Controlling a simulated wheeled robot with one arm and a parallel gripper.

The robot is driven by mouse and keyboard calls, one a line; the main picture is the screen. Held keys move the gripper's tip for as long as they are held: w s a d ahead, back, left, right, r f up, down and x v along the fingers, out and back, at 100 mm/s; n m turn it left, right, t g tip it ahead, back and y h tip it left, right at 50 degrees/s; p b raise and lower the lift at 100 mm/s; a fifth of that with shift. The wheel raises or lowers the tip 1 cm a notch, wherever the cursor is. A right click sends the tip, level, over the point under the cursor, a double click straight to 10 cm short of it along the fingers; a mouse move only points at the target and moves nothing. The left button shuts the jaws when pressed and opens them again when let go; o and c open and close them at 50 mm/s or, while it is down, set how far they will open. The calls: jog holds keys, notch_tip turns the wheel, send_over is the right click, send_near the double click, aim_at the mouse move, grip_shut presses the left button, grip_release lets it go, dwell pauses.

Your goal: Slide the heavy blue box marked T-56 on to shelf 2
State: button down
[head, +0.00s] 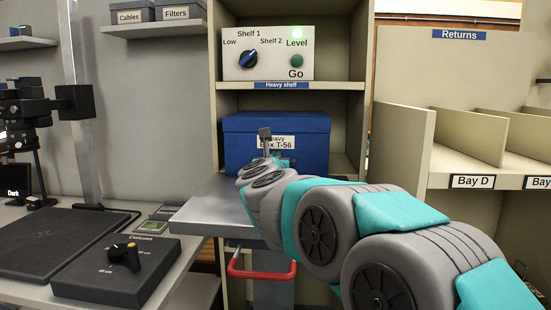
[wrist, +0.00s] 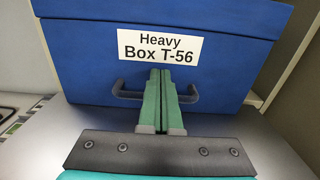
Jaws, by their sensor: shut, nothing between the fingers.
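The blue box (head: 237,143) marked Heavy Box T-56 stands upright in the bay of the tan shelf unit, below the board labelled Heavy shelf. Its front, white label and dark handle (wrist: 120,90) face me in the wrist view. A grey lift table (head: 200,213) with a red handle lies in front of it. My gripper (wrist: 160,74) is shut and empty, with its green fingertips at the box's front, in front of the middle of the handle and just under the label. I cannot tell whether they touch.
A desk (head: 60,285) with equipment is at left; the Returns bays (head: 460,160) are at right.

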jog(key=shift+w+a, duration=0.15)
jog(key=shift+w, duration=0.05)
jog(key=w, duration=0.4)
jog(key=w+b, duration=0.1)
jog(key=w, duration=0.1)
jog(key=shift+w+d, duration=0.25)
jog(key=shift+w+f, duration=0.15)
jog(key=shift+w, duration=0.15)
jog(key=shift+s+d+f, duration=0.1)
